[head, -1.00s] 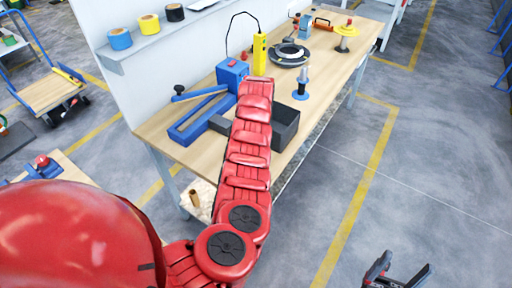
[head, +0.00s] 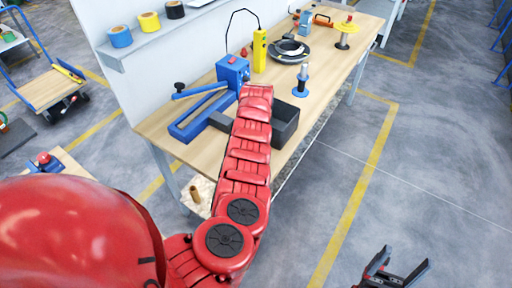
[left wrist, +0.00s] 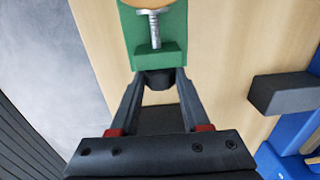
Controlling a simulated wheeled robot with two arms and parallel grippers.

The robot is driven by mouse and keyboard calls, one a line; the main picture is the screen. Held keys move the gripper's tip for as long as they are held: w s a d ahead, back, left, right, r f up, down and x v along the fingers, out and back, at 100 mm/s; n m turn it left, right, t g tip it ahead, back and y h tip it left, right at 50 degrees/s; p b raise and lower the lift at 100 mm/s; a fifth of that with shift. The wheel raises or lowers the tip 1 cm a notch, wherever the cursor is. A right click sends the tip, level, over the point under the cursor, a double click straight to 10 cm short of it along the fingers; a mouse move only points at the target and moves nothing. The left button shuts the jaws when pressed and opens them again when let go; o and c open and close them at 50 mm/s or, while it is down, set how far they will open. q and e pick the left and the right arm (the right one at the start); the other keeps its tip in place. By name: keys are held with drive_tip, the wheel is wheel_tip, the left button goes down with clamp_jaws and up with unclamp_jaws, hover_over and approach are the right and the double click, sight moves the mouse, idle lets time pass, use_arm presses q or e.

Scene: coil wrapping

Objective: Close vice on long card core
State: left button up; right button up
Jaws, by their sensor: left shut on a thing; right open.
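In the left wrist view, a green vice (left wrist: 160,55) with a metal screw (left wrist: 154,28) stands on the wooden bench. A tan rounded piece (left wrist: 150,3), perhaps the card core, is cut off at the top edge above the screw. My left gripper (left wrist: 160,82) is shut on the dark vice knob (left wrist: 160,78) at the near end of the green body. In the head view my left arm hides this gripper and the vice. My right gripper (head: 392,268) is open and empty over the floor at the lower right.
On the bench (head: 150,128) a blue frame device (head: 190,130) with a dark block (left wrist: 288,93) stands beside my left gripper. The floor at right is clear.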

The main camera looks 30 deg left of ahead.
use_arm(q)
drive_tip(key=shift+a+f+g+h+b, duration=0.2)
drive_tip(key=shift+h+b, duration=0.8)
drive_tip(key=shift+b, duration=2.25)
drive_tip(key=shift+a+f+g+h+b, duration=0.2)
drive_tip(key=shift+h+b, duration=0.8)
drive_tip(key=shift+b, duration=2.2)
clamp_jaws()
drive_tip(key=shift+d+r, duration=0.1)
drive_tip(key=shift+r, duration=0.25)
drive_tip(key=o, duration=1.2)
unclamp_jaws()
drive_tip(key=shift+r, duration=0.1)
